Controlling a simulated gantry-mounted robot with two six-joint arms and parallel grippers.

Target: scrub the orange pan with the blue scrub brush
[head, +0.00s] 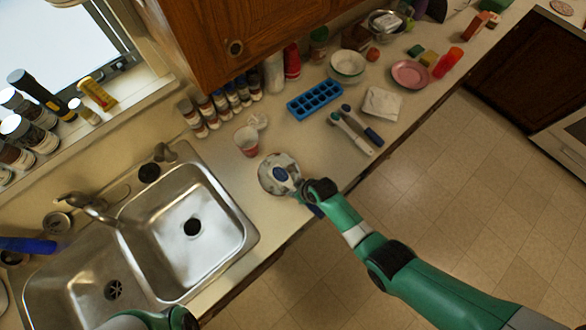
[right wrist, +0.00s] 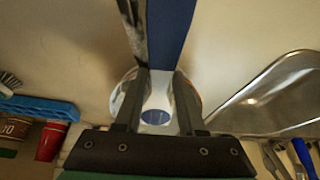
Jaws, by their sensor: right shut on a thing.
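The pan (head: 266,180) lies on the counter to the right of the sink, showing a pale, speckled inside. A thin orange edge of its rim shows in the right wrist view (right wrist: 197,100). My right gripper (head: 296,186) is over the pan, shut on the blue scrub brush (right wrist: 172,35). The brush's pale head with a blue oval (head: 281,173) is over the pan's inside. Its blue handle reaches toward the counter's front edge. Whether the bristles touch the pan is hidden. Only a green link of my left arm shows at the bottom left of the head view.
The steel sink (head: 244,236) lies left of the pan. A red-and-white cup (head: 246,141) stands behind it. Two handled tools (head: 357,128), a blue ice tray (head: 315,97) and a white cloth (head: 382,103) lie to the right. The counter's front edge is close.

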